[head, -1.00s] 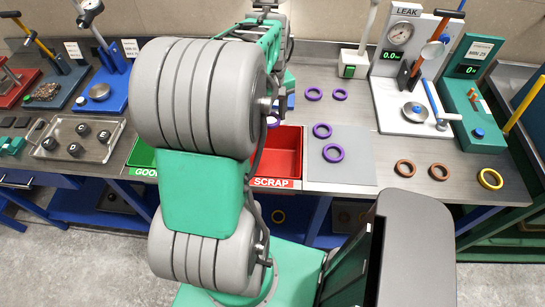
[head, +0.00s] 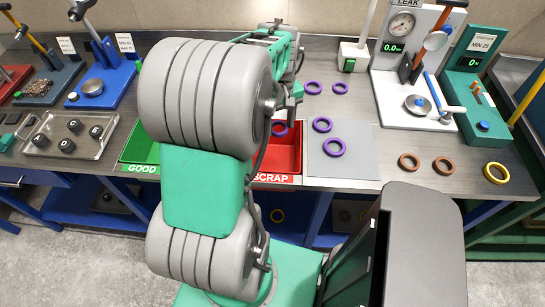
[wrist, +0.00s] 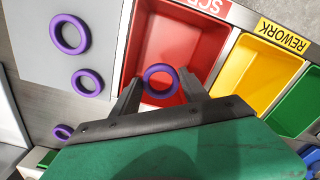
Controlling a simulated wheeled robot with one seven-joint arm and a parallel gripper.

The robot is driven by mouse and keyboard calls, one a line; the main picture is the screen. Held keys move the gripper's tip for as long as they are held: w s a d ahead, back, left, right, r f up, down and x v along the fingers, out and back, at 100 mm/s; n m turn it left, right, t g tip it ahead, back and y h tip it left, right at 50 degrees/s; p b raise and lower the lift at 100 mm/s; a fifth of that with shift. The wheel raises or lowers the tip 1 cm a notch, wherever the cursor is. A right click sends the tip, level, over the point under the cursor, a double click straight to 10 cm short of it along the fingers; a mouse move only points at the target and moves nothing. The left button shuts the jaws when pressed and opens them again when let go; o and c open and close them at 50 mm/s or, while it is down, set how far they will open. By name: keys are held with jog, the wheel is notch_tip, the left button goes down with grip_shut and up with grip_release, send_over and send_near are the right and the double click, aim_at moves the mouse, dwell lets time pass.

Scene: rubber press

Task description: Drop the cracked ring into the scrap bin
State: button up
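A purple ring (wrist: 160,82) sits between the two fingers of my gripper (wrist: 160,92) in the wrist view, with a finger against each side. I take it as the cracked ring, but no crack can be made out. The red scrap bin (wrist: 160,28) lies beneath the ring. My gripper's fingers are mostly hidden there.
Two purple rings lie on a grey mat (head: 358,165) right of the bin, and more lie behind it. The green good bin (head: 140,145) is left. A yellow rework bin (wrist: 262,75) adjoins the scrap bin in the wrist view. A leak tester (head: 400,75) stands at right.

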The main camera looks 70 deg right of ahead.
jog(key=o, duration=0.5)
notch_tip(320, 180, up, 8)
jog(key=shift+f+b, duration=0.1)
jog(key=shift+b, duration=0.45)
